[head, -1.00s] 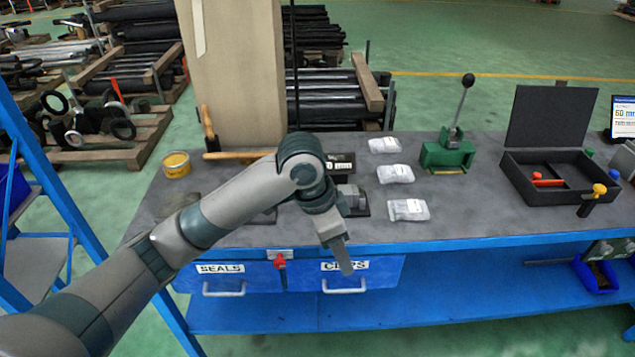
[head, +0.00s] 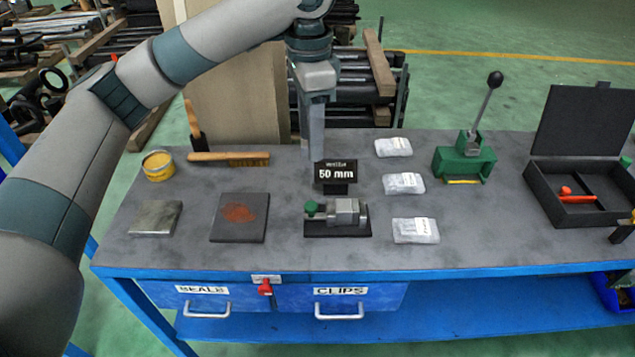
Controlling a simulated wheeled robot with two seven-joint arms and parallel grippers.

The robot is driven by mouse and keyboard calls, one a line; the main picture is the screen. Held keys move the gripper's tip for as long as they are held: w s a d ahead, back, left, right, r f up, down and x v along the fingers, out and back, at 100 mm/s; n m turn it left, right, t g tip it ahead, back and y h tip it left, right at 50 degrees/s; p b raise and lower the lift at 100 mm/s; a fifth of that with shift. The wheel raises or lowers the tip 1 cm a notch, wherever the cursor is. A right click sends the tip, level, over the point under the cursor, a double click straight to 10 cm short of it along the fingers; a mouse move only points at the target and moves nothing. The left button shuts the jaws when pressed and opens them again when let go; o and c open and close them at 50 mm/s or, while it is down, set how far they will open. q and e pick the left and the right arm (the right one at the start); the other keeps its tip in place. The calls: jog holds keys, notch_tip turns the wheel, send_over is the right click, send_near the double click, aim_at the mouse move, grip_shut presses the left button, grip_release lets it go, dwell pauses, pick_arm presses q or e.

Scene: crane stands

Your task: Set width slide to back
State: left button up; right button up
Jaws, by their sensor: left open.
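The small grey metal slide block (head: 347,211) with a green knob (head: 313,207) at its left end sits on a dark base (head: 340,230) at the middle of the bench. I take it to be the width slide. A black display (head: 335,172) reading "50 mm" stands just behind it. My left gripper (head: 314,150) points down behind and slightly left of the display, apart from the knob. Its fingers overlap edge-on, it is open, and nothing shows in it.
White packets (head: 403,184) lie right of the slide, with a green lever press (head: 465,161) beyond. A dark plate (head: 239,217), a metal plate (head: 156,217), a brush (head: 228,158) and a yellow tin (head: 158,165) lie left. An open black case (head: 580,190) is far right.

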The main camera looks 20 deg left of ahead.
aim_at(311, 205)
pick_arm(q)
notch_tip(311, 205, down, 16)
jog(key=p, duration=0.2)
jog(key=shift+s+a+r+p, duration=0.1)
jog(key=shift+r+p, duration=0.1)
jog(key=shift+p, duration=0.1)
jog(key=shift+f, duration=0.6)
pick_arm(e)
jog(key=s+d+g, duration=0.3)
jog(key=s+d, duration=0.1)
jog(key=s, duration=0.8)
jog(key=shift+f+h, duration=0.3)
jog(key=shift+h, duration=0.1)
pick_arm(q)
grip_shut()
pick_arm(e)
jog(key=shift+r, duration=0.1)
